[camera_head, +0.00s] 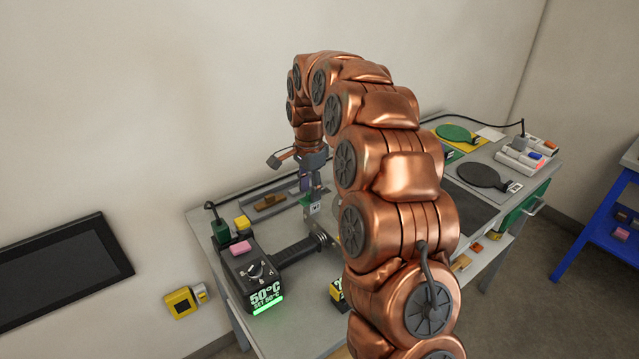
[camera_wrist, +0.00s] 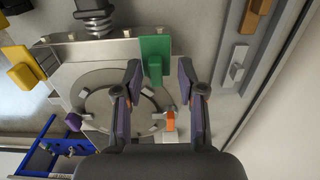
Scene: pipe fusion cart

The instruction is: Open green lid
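In the wrist view a flat green piece (camera_wrist: 155,48), which looks like the green lid or its tab, stands at the edge of a grey metal housing (camera_wrist: 95,75) with a round ring in it. My gripper (camera_wrist: 158,68) is open. Its two dark fingers with purple pads are on either side of the green piece's lower end, with no clear contact. In the head view the green piece (camera_head: 305,200) shows just under my gripper (camera_head: 315,190), which points down over the cart. My arm hides part of the housing there.
A black heater box (camera_head: 250,275) reading 50°C stands at the cart's front left. Wooden and metal blocks (camera_wrist: 248,18) lie in a channel to the right in the wrist view. A green disc (camera_head: 453,133) and a black disc (camera_head: 480,175) lie at the cart's far right.

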